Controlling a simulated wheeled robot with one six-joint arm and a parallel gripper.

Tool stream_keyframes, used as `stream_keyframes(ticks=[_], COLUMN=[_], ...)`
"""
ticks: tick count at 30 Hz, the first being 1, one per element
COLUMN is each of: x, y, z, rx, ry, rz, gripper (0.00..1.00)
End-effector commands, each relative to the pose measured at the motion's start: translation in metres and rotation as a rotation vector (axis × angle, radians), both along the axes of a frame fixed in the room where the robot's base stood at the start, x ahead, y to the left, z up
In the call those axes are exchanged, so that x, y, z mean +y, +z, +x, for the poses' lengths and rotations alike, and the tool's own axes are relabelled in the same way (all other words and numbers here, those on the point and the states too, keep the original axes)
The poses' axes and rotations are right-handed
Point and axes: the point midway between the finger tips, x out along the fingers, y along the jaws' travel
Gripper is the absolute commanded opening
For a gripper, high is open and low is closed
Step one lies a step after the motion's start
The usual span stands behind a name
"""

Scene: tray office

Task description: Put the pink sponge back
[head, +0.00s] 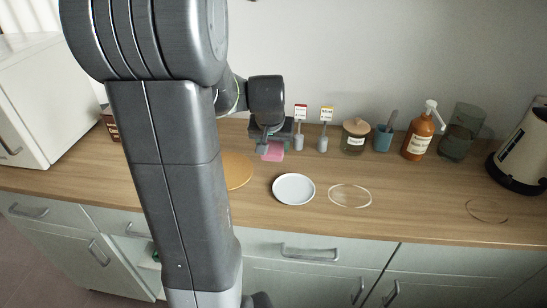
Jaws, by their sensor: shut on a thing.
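The pink sponge (272,152) is in my gripper (272,142), which is shut on it. It is above the back part of the wooden counter, behind the white plate and to the right of the orange round mat. From this single view I cannot tell whether the sponge touches the counter. My arm hides part of the counter to the left of the gripper.
An orange round mat (236,170), a white plate (294,189) and a thin ring outline (350,196) lie on the counter (420,205). Along the wall stand two small sign holders (299,140), a lidded jar (354,138), a teal cup (383,139), an orange pump bottle (419,140) and a kettle (525,150).

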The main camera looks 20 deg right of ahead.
Motion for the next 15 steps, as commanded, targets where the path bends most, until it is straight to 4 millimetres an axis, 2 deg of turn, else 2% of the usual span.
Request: stream_keyframes(ticks=[9, 15], x=[0.0, 0.0], y=[-0.039, -0.05], z=[0.0, 0.0], rx=[0.003, -0.001], ry=[0.0, 0.0], rz=[0.001, -0.001], gripper=[0.34, 0.34])
